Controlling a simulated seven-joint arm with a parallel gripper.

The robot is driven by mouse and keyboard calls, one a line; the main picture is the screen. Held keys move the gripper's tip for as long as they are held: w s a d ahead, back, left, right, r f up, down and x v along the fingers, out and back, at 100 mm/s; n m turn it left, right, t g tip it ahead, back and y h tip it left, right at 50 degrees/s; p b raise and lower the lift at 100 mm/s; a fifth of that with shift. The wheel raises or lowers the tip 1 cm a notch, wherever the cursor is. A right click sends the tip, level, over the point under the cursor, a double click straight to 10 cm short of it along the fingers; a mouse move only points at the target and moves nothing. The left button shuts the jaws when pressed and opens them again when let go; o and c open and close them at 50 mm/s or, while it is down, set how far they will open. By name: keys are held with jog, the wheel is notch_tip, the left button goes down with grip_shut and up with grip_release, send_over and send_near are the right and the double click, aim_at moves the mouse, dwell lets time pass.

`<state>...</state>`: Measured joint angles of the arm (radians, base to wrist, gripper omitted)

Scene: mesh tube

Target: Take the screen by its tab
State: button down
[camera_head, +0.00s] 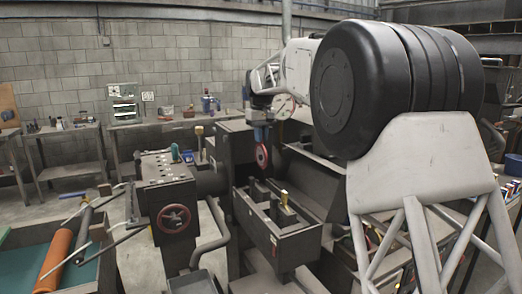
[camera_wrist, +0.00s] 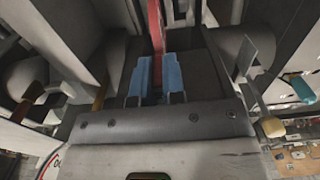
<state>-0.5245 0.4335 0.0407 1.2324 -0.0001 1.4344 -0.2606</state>
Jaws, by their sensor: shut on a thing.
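My gripper (camera_head: 261,138) hangs over the dark machine in the middle of the head view, its blue fingers pointing down. A round screen with a red rim (camera_head: 262,156) hangs upright just below the fingertips. In the wrist view the two blue fingers (camera_wrist: 158,76) are close together, and the screen shows edge-on as a narrow red strip (camera_wrist: 156,25) at their tips. My gripper is shut on the screen. The tab is hidden between the fingers.
A dark open trough (camera_head: 280,222) with upright brass-topped parts stands below and in front of the screen. A machine block with a red handwheel (camera_head: 174,219) is to the left. An orange roller (camera_head: 57,254) lies at the lower left. Workbenches line the back wall.

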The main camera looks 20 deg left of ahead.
jog(key=shift+r, duration=1.2)
notch_tip(320, 180, up, 12)
dwell(2.3)
jog(key=shift+d, duration=0.1)
